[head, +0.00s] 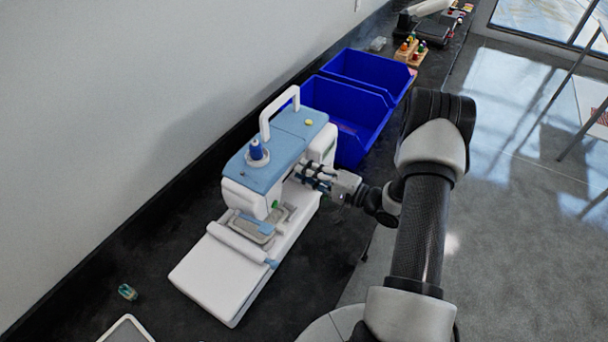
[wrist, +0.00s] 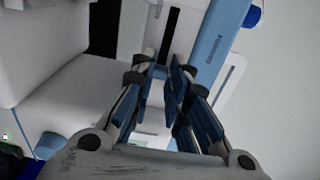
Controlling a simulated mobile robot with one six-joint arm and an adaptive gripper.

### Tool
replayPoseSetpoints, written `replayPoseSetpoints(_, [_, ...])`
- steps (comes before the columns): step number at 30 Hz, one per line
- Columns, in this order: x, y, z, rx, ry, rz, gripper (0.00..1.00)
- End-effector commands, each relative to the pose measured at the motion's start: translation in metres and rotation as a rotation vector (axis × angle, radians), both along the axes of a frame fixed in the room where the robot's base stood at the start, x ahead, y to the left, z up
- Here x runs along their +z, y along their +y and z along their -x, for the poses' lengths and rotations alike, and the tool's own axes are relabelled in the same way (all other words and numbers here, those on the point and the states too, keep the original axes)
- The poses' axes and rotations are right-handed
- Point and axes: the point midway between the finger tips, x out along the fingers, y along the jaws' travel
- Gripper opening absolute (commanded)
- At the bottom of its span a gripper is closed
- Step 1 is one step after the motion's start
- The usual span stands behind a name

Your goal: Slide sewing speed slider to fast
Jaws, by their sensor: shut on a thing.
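The white and light-blue sewing machine (head: 277,170) stands on the dark counter, with a handle and a blue thread spool on top. It fills much of the wrist view (wrist: 75,85). My gripper (head: 303,172) reaches in from the right at the machine's front side. In the wrist view my gripper (wrist: 165,78) has its fingertips close together against the machine, below a dark slot (wrist: 172,32). It is shut on what appears to be the speed slider. The slider itself is mostly hidden between the fingers, so its exact position cannot be read.
Two blue bins (head: 350,122) stand just behind the machine on the counter (head: 110,262). A small green item (head: 127,292) lies near the front left. A wooden holder (head: 408,50) and dark equipment are farther back. Open floor (head: 500,200) lies to the right.

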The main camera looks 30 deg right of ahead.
Motion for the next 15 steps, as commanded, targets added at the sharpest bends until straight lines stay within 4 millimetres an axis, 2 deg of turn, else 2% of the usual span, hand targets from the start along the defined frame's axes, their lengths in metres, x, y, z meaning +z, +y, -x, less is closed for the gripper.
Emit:
replayPoseSetpoints(3, [0.0014,-0.0034,-0.0017,-0.01,-0.004,0.002,0.0])
replayPoseSetpoints(4, [0.0015,-0.0035,-0.0018,-0.01,-0.004,0.002,0.16])
replayPoseSetpoints(12, [0.0011,-0.0023,-0.0011,-0.007,-0.003,0.001,0.34])
replayPoseSetpoints(15, [0.0009,-0.002,-0.0009,-0.007,-0.003,0.001,0.35])
